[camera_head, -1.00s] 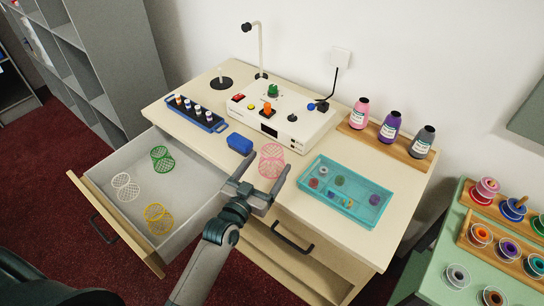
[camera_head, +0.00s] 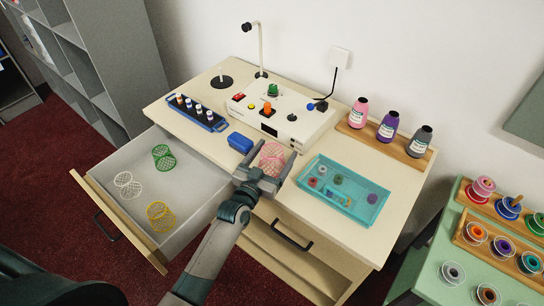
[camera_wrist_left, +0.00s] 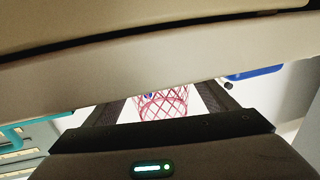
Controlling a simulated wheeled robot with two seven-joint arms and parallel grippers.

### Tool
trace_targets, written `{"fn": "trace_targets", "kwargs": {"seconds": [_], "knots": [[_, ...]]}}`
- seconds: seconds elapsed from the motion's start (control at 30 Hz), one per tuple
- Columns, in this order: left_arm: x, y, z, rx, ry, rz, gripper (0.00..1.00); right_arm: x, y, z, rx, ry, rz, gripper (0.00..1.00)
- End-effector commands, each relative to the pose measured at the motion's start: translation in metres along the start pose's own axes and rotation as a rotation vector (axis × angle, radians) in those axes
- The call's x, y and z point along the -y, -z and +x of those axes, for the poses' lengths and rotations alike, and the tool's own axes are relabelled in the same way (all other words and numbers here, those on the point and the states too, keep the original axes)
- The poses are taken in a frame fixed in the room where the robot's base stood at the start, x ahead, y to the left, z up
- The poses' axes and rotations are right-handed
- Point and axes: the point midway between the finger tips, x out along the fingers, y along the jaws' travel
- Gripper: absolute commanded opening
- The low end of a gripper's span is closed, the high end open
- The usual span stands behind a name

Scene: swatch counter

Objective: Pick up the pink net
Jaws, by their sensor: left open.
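The pink net (camera_head: 272,156) is a small mesh cylinder on the counter top (camera_head: 325,147), in front of the white control box. My left gripper (camera_head: 270,164) is open, with a finger on either side of the net. The left wrist view also shows the pink net (camera_wrist_left: 162,103) between the two dark fingers, apart from the palm. Whether the fingers touch it cannot be told. The lower part of the net is partly hidden by the gripper in the head view. My right gripper is not in view.
A blue box (camera_head: 240,142) stands close left of the net, and a teal tray (camera_head: 345,190) lies to its right. The white control box (camera_head: 283,122) is behind. An open drawer (camera_head: 150,190) at left holds green, white and yellow nets.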

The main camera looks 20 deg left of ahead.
Motion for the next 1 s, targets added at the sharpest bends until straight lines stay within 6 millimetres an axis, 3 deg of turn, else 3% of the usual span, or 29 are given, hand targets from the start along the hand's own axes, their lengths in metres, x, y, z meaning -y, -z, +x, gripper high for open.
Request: {"fn": "trace_targets", "kwargs": {"seconds": [0.2, 0.7, 0.87, 1.0], "knots": [[0.0, 0.001, 0.019, 0.0, 0.0, 0.001, 0.79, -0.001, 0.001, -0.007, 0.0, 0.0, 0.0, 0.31], [0.0, 0.0, 0.021, 0.0, 0.0, 0.0, 0.79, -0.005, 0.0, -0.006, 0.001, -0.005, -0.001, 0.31], [0.0, 0.0, 0.02, 0.0, 0.0, 0.0, 0.4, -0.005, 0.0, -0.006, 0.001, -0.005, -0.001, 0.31], [0.0, 0.0, 0.02, 0.0, 0.0, 0.0, 0.36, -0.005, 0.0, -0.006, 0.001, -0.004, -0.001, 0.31]]}}
